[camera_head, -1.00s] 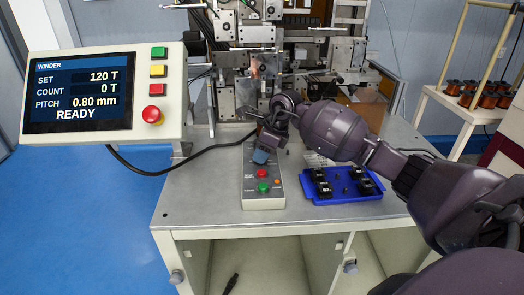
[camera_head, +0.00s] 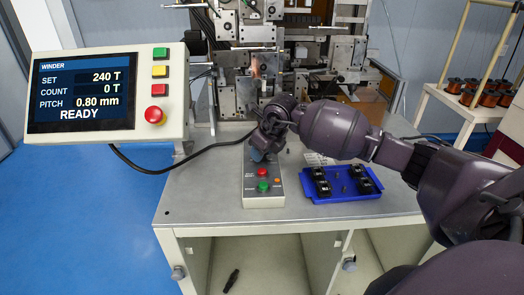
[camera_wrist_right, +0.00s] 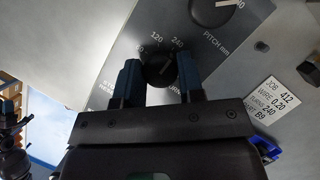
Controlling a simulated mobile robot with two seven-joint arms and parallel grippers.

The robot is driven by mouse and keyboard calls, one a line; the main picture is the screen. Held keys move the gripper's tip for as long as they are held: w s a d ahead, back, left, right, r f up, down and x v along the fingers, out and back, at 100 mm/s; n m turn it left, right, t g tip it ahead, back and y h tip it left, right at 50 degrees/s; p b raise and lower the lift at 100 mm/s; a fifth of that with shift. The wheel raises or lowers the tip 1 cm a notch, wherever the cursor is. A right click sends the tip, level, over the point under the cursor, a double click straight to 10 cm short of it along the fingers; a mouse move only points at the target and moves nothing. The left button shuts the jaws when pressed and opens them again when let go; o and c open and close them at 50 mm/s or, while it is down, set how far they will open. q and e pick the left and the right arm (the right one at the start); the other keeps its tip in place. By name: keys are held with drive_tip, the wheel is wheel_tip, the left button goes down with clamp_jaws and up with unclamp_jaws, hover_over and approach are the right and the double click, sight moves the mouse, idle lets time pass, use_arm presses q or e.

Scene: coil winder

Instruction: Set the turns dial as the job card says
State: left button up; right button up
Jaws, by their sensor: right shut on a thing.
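The turns dial (camera_wrist_right: 158,68) is a black knob on the grey control box, with 120 and 240 printed beside it. My right gripper (camera_wrist_right: 160,80) is shut on the dial, one blue finger on each side. In the head view my right gripper (camera_head: 264,150) covers the dial at the far end of the control box (camera_head: 263,200). The winder screen (camera_head: 82,92) reads SET 240 T, COUNT 0 T, PITCH 0.80 mm, READY. The job card (camera_wrist_right: 268,100) reads JOB 412, WIRE 0.20, TURNS 240.
A second knob, the pitch dial (camera_wrist_right: 214,10), sits close by on the same box. Red (camera_head: 262,172) and green (camera_head: 263,187) buttons are nearer the front. A blue tray (camera_head: 340,197) with black parts lies to the right. The winding machine stands behind.

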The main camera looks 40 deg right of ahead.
idle(0.3)
drive_tip(key=o, duration=0.9)
drive_tip(key=shift+r, duration=0.15)
